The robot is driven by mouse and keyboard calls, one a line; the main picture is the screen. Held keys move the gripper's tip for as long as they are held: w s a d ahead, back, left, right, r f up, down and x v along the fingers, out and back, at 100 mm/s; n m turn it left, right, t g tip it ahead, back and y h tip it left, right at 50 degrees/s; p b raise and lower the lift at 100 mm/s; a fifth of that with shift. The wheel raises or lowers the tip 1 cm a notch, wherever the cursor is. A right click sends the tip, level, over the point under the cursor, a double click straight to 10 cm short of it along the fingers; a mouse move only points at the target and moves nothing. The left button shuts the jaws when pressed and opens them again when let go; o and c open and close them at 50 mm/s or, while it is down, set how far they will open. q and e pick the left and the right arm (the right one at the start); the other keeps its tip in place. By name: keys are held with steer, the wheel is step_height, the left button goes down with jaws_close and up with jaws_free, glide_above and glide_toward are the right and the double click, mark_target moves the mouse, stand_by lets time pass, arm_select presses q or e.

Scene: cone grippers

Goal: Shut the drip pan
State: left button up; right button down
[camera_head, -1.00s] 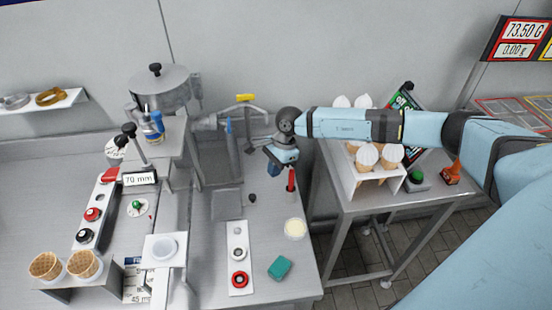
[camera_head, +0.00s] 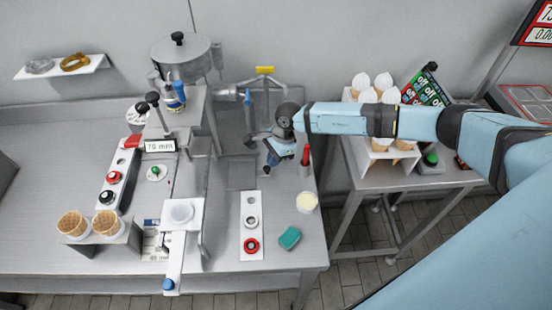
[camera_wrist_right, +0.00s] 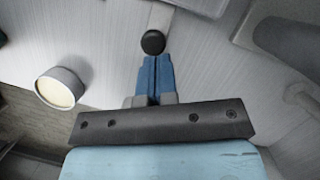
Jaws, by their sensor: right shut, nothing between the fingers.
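A flat grey plate (camera_head: 241,173), which looks like the drip pan, lies under the dispenser with the yellow-topped lever (camera_head: 265,70). I cannot tell how far out it is. My right gripper (camera_head: 270,163) points down just right of it, fingers shut and empty. In the right wrist view, the blue fingers (camera_wrist_right: 153,62) are together, with a round black knob (camera_wrist_right: 153,42) right at their tips. I cannot tell whether they touch. The gripper hides most of the knob in the head view. My left gripper is not in view.
A white button panel (camera_head: 251,240), a teal sponge (camera_head: 289,238) and a cream cup (camera_head: 307,202) sit in front of the gripper. A red upright item (camera_head: 304,160) stands close on its right. A white platform (camera_head: 183,215) stands left of the panel.

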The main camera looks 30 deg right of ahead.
mark_target(228, 172)
steer(key=w+a+b, duration=0.1)
steer(key=a+b, duration=0.1)
steer(key=a, duration=0.1)
steer(key=w+a+b, duration=0.2)
steer(key=a, duration=0.2)
steer(key=w+a+b, duration=0.2)
steer(key=a, duration=0.2)
steer(key=shift+w+a+f, duration=0.25)
steer(key=shift+w+a+r+b, duration=0.15)
steer(key=shift+a+b, duration=0.15)
steer(key=shift+a, duration=0.05)
steer(key=shift+d+r, duration=0.15)
steer(key=shift+r, duration=0.15)
steer(key=v, duration=0.7)
steer(key=shift+b, duration=0.45)
